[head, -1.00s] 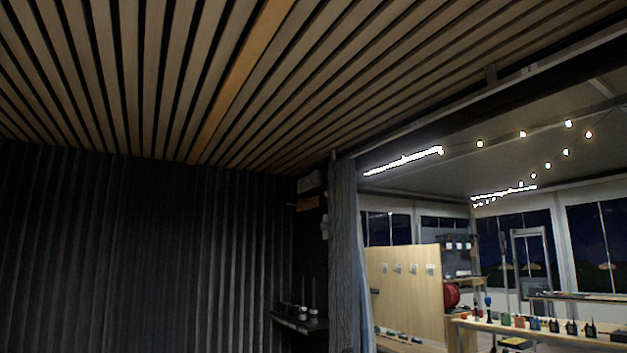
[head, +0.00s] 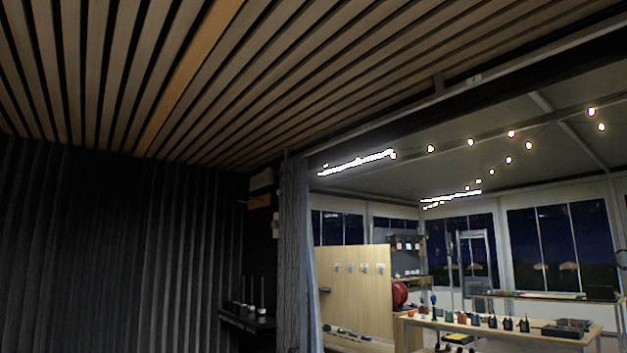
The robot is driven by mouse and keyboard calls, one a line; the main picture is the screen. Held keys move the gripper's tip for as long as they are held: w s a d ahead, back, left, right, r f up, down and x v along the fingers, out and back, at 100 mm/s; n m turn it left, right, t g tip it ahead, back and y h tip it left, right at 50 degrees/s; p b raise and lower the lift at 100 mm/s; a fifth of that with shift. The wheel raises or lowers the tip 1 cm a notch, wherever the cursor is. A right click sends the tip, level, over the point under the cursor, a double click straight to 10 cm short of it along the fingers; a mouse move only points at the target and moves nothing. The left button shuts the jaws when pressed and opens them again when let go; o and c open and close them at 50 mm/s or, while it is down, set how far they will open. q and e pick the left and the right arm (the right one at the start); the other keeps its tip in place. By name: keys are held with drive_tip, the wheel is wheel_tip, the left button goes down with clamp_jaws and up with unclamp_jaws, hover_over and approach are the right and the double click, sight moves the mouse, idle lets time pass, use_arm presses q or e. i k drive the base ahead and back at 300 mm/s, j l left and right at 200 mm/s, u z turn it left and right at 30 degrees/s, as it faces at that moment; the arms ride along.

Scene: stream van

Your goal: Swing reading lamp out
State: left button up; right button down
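I cannot make out a reading lamp in the head view. Neither of my grippers is in view. The view takes in a slatted wooden ceiling (head: 290,70), a dark ribbed wall (head: 110,250) on the left and an opening to a lit room on the right.
A grey curtain (head: 294,250) hangs at the opening's left edge. A small dark shelf (head: 245,318) with small items is left of it. Beyond stand a wooden panel (head: 355,285) and a table (head: 425,324) with several small devices. String lights (head: 510,134) hang above.

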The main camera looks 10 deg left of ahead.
sight(268, 175)
drive_tip(key=i+j+z, duration=0.1)
drive_tip(key=j+z, duration=0.25)
drive_tip(key=i+j+z, duration=0.15)
drive_tip(key=z, duration=0.15)
drive_tip(key=j+z, duration=0.35)
drive_tip(key=i+j+z, duration=0.1)
drive_tip(key=j+z, duration=0.3)
drive_tip(key=j, duration=0.6)
drive_tip(key=j+z, duration=0.1)
drive_tip(key=j, duration=1)
